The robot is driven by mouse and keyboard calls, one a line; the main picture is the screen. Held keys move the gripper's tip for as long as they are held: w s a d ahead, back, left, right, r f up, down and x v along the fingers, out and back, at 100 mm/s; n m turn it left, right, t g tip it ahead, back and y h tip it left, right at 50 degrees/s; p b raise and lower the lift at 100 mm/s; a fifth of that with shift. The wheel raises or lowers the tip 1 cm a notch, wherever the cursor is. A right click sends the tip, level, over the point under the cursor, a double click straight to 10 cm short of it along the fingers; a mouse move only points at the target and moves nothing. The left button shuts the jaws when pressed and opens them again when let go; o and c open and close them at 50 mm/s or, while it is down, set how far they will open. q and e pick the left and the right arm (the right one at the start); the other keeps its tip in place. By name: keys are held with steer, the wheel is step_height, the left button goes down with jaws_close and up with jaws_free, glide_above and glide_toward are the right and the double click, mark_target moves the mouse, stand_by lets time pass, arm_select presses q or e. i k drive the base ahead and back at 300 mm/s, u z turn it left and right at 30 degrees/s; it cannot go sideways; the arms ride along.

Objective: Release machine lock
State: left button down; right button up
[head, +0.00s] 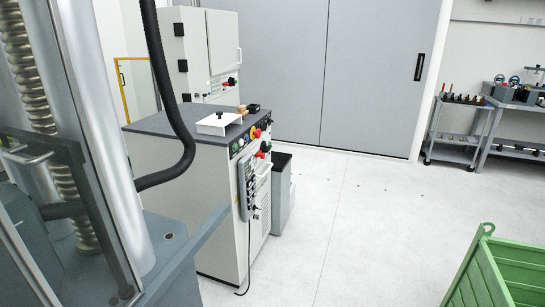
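A tall machine frame (105,130) fills the left side, with a bright metal column, a threaded spindle (20,62) and a blue-grey base (168,250). A dark-framed guard with a handle (28,154) stands in front of it at the left edge. A light control cabinet (190,200) stands beside the machine. Its right face has a row of coloured buttons and knobs (248,140) and a hanging handset (248,184) with a cable. I cannot tell which part is the machine lock. Neither of my grippers is in view.
A white box with a black knob (218,124) sits on the cabinet top. A grey bin (283,190) stands behind the cabinet. A green crate (510,270) is at the lower right, and a tool cart (452,135) at the far right. The middle floor is clear.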

mark_target(262, 155)
steer(key=z, duration=0.75)
steer(key=i, duration=1.45)
steer(key=z, duration=0.35)
steer(key=i, duration=1.9)
steer(key=u, duration=1.4)
steer(key=i, duration=0.65)
steer(key=u, duration=0.35)
